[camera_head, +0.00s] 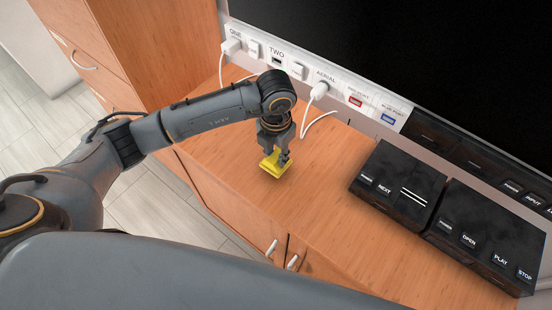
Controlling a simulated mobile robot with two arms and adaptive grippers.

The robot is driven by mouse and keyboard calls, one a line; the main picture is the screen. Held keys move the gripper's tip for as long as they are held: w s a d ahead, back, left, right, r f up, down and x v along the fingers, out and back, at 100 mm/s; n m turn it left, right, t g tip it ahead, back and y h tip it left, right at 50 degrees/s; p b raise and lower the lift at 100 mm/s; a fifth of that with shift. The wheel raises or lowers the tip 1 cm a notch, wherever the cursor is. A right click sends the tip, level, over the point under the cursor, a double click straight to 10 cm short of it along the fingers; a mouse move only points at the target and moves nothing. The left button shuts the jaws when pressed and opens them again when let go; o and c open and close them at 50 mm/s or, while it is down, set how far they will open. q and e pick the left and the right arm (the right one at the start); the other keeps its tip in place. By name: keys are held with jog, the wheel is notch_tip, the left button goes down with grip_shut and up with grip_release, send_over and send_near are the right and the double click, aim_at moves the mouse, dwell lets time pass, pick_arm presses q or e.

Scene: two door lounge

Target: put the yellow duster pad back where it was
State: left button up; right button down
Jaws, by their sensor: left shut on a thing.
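The yellow duster pad (271,167) is at the wooden cabinet top, in the middle of the head view. My left gripper (277,152) points down and is shut on the pad from above. The pad is at or just above the wood; I cannot tell whether it touches. The gripper hides part of the pad's upper side. My right gripper is not in view.
Two black boxes with labelled buttons, one (400,186) marked NEXT and one (487,238) marked OPEN, PLAY and STOP, stand to the right. A white socket strip (305,72) with plugged cables runs behind, below a dark screen (420,50). Bare wood (325,200) lies right of the pad.

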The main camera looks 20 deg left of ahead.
aim_at(276, 156)
pick_arm(q)
notch_tip(276, 156, down, 3)
jog(key=shift+r+p, duration=0.1)
jog(key=shift+p, duration=0.2)
jog(key=o, duration=1)
notch_tip(276, 156, up, 12)
jog(key=shift+s+r+b, duration=0.1)
jog(key=shift+b, duration=0.8)
